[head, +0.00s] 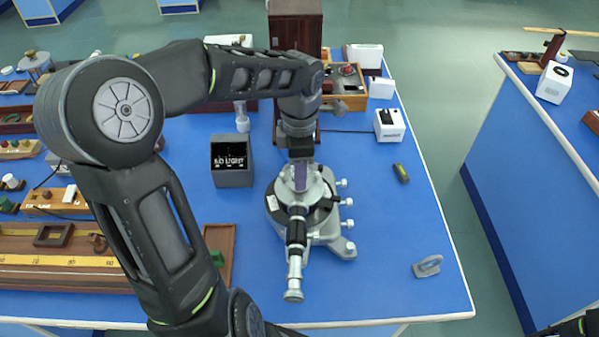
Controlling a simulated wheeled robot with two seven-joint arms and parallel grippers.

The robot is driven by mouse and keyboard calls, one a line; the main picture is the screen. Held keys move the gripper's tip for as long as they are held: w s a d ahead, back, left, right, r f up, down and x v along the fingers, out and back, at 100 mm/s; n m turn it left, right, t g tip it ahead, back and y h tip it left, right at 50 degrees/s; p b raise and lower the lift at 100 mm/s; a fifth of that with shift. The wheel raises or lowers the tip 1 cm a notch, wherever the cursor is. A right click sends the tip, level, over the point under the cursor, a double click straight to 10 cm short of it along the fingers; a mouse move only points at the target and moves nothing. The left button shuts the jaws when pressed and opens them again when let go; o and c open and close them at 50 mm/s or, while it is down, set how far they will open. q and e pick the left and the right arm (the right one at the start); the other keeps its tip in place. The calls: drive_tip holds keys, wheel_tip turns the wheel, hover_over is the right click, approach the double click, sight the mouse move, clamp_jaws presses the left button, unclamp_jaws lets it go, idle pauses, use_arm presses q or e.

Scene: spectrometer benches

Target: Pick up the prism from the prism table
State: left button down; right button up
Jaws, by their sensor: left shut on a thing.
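The spectrometer (335,228) stands on the blue bench, with its dark and silver telescope tube (295,250) pointing toward the bench's front edge. My left arm comes in from the left and reaches down over it. My left gripper (301,164) points down above the round prism table (318,191) and is shut on the prism (300,178), a small purplish block. The gripper hides the prism's upper part. I cannot tell whether the prism's base touches the table. Only a dark bit of my right arm shows in the bottom right corner; its gripper is out of view.
The bench's right part is mostly clear.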

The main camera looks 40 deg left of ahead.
use_arm(q)
wheel_tip(320, 180, up, 10)
drive_tip(key=shift+f+b, duration=0.25)
drive_tip(key=shift+b, duration=0.4)
